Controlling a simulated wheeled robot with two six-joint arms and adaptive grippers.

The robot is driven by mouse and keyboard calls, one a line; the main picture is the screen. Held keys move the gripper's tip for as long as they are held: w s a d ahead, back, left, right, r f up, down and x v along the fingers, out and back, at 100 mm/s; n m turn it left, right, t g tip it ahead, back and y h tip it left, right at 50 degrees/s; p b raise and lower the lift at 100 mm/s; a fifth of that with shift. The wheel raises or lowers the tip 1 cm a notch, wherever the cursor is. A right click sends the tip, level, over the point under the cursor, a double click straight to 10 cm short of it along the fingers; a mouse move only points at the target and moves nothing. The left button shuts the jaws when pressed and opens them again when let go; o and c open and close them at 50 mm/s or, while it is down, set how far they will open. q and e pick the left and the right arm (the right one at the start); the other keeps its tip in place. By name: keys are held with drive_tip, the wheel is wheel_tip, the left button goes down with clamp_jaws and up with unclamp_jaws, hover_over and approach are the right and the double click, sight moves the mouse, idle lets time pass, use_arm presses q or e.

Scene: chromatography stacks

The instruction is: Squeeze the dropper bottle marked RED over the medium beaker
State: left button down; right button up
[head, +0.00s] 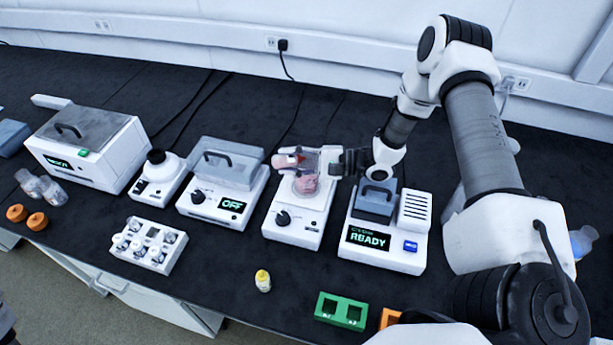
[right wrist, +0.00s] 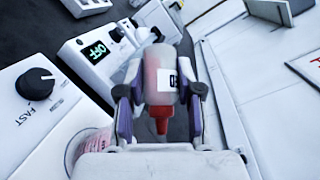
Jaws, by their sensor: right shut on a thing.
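My right gripper (head: 336,164) is shut on a dropper bottle (head: 288,160) with a red tip. In the right wrist view the bottle (right wrist: 158,78) sits between both fingers (right wrist: 160,97), with a small dark mark on its white label and its red nozzle pointing down the picture. The head view shows the bottle tilted, close over a clear beaker (head: 306,186) with pink contents. The beaker stands on a white stirrer (head: 292,225); part of it (right wrist: 92,143) shows in the right wrist view. I cannot read the bottle's label. My left gripper is out of view.
A device reading READY (head: 385,245) stands right of the stirrer and one reading OFF (head: 222,200) left of it. A yellow-capped bottle (head: 263,282), a green rack (head: 341,310) and a white vial rack (head: 148,246) are nearer the front edge. Bare black bench surrounds the yellow-capped bottle.

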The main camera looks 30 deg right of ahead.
drive_tip(key=shift+r+p, duration=0.15)
drive_tip(key=shift+p, duration=0.2)
drive_tip(key=p, duration=0.1)
drive_tip(key=n+g+h+p, duration=0.1)
drive_tip(key=p, duration=0.1)
drive_tip(key=shift+a+r+h+p, duration=0.15)
drive_tip(key=shift+h+p, duration=0.15)
drive_tip(key=shift+f, duration=0.2)
wheel_tip(320, 180, up, 3)
drive_tip(key=n+g+h+p, duration=0.1)
drive_tip(key=h+p, duration=0.1)
drive_tip(key=p, duration=0.5)
drive_tip(key=shift+a+f+h, duration=0.1)
drive_tip(key=shift+h, duration=0.3)
drive_tip(key=shift+f+n, duration=0.1)
drive_tip(key=shift+n, duration=0.2)
drive_tip(key=shift+f, duration=0.2)
